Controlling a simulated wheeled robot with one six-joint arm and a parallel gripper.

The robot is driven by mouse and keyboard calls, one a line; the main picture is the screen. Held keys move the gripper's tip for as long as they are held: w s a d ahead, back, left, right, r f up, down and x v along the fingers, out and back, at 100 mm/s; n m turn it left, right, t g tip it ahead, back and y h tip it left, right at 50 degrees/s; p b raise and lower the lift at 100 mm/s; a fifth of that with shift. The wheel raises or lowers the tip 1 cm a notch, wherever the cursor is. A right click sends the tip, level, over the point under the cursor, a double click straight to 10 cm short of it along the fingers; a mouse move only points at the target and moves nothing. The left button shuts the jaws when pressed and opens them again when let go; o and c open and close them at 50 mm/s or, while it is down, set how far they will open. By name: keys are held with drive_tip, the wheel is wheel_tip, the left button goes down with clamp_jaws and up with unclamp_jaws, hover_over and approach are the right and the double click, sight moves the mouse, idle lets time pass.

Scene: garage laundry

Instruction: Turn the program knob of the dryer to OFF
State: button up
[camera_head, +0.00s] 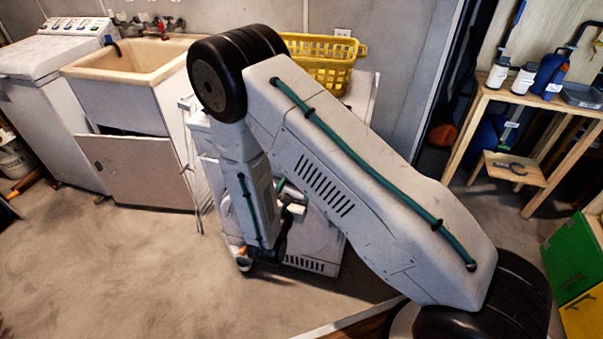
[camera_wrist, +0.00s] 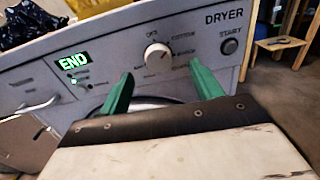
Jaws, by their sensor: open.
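The dryer (camera_head: 318,246) is a white machine, largely hidden behind my arm in the head view. Its grey control panel (camera_wrist: 110,52) fills the upper wrist view. The round white program knob (camera_wrist: 157,56) sits mid-panel, with an OFF label above it and other small labels around it. A small red mark shows on the knob's right side; the exact setting is too small to read. My gripper (camera_wrist: 161,70) is open, with its two green fingers apart below and to either side of the knob. Nothing is between the fingers, and they appear not to touch the knob.
The panel has a lit END display (camera_wrist: 73,61) and a START button (camera_wrist: 229,46). A yellow basket (camera_head: 322,63) stands on the dryer. A sink (camera_head: 130,62) and washer (camera_head: 45,55) are left; a wooden shelf (camera_head: 500,98) is right. Floor is clear front left.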

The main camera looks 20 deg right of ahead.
drive_tip(key=x, duration=0.7)
drive_tip(key=shift+w+f+n, duration=0.3)
drive_tip(key=shift+w+f, duration=0.1)
drive_tip(key=shift+f, duration=0.05)
drive_tip(key=shift+a, duration=0.15)
drive_tip(key=c, duration=1)
